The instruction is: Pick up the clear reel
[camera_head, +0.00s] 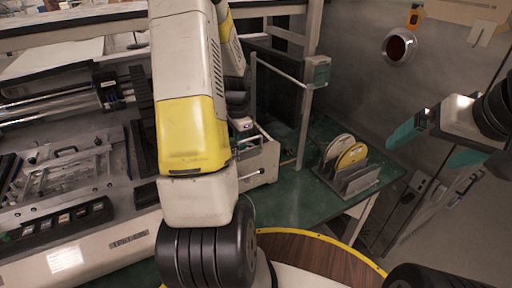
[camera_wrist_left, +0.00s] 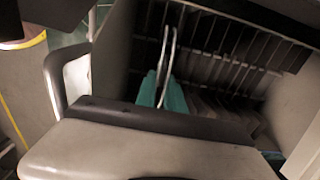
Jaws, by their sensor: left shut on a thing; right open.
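In the left wrist view, my left gripper (camera_wrist_left: 164,93) has its teal fingertips shut on a thin pale reel (camera_wrist_left: 168,55), seen almost edge-on. Whether this reel is clear cannot be told. It stands upright in front of a dark slotted rack (camera_wrist_left: 235,50); whether it still touches the rack is unclear. In the head view, my left arm hides its gripper and the held reel. A pale reel (camera_head: 335,149) and a yellow reel (camera_head: 352,156) stand upright in a grey holder (camera_head: 359,182) on the green table. My right gripper (camera_head: 434,146) is open and empty, right of that holder.
A large machine (camera_head: 70,180) fills the left side. A round wooden top with a yellow edge (camera_head: 315,255) is at the bottom. A round metal fixture (camera_head: 399,47) is on the wall.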

